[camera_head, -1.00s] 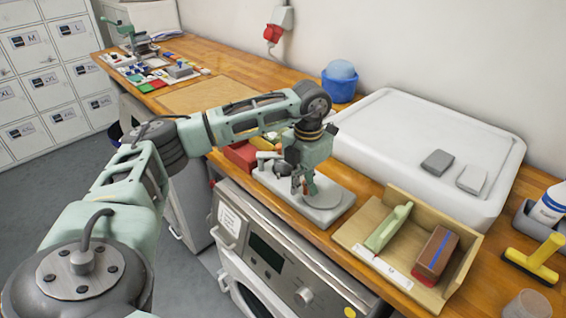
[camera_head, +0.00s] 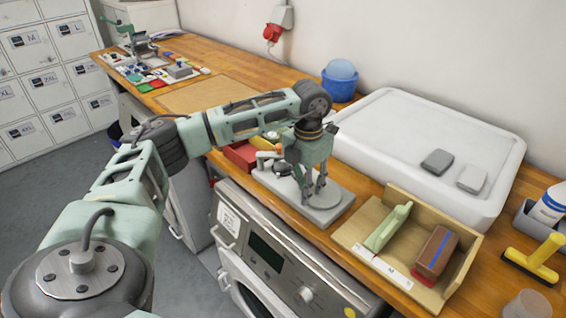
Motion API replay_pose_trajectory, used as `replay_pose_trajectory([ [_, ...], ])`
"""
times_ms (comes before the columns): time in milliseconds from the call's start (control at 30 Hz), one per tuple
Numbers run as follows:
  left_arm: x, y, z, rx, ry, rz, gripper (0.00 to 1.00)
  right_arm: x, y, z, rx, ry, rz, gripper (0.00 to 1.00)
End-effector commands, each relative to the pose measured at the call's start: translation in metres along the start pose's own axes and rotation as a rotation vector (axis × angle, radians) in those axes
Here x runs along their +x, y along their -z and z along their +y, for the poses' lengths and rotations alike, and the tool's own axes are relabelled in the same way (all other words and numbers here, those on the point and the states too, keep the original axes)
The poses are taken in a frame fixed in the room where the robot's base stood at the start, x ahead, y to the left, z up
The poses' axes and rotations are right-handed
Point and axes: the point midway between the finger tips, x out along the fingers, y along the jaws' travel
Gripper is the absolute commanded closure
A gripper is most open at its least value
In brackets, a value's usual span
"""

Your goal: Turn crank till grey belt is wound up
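The winder stands on a pale grey base plate (camera_head: 330,213) near the front edge of the wooden bench. My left gripper (camera_head: 314,197) points down over this plate, with its two fingers apart and nothing clearly seen between them. The gripper and forearm hide much of the winder, and I cannot make out the crank handle. A grey metal part of the winder (camera_head: 282,168) shows just left of the fingers. I cannot make out the grey belt. My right gripper is not in view.
A red box (camera_head: 240,155) is left of the winder. A yellow squeegee (camera_head: 535,260) lies far right.

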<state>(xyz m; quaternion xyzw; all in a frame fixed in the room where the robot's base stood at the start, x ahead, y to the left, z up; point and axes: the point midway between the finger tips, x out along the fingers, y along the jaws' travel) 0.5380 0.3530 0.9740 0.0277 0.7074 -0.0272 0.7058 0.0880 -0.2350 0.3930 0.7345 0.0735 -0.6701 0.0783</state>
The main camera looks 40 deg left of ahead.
Motion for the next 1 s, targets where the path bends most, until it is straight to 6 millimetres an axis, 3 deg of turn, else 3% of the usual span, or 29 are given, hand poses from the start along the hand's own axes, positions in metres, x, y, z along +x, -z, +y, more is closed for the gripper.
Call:
replay_pose_trajectory([
  [800,-0.079,-0.001,-0.001,0.001,0.001,-0.003,0.66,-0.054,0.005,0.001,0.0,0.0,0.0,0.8],
  [1000,-0.08,0.0,-0.001,0.001,0.001,-0.002,0.66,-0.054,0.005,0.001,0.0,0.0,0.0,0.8],
])
